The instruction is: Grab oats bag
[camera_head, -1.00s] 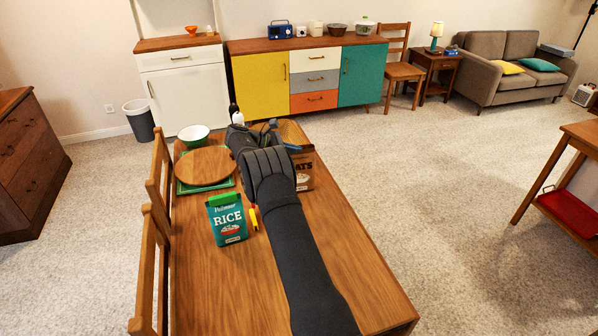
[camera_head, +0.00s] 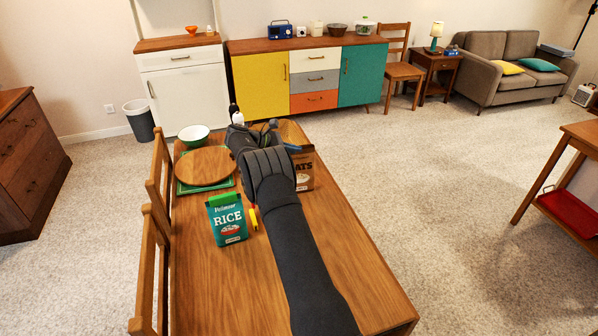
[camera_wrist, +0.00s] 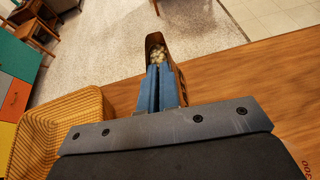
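The oats bag (camera_head: 304,172) is a brown pack with white lettering, upright on the wooden table in the head view, its left part hidden by my arm. In the wrist view the oats bag (camera_wrist: 154,41) has an open top with pale contents. My gripper (camera_wrist: 159,68) has two blue fingers close together, with their tips overlapping the near end of the bag. In the head view a blue finger (camera_head: 292,147) shows at the bag's top. Whether the fingers pinch the bag's edge or only rest beside it is hidden.
A green rice bag (camera_head: 227,220) stands left of my arm, with a small yellow-and-red item (camera_head: 253,217) beside it. A round wooden board (camera_head: 204,166) and a bowl (camera_head: 194,135) lie farther back. A wicker basket (camera_wrist: 62,122) sits left of my gripper. The table's right side is clear.

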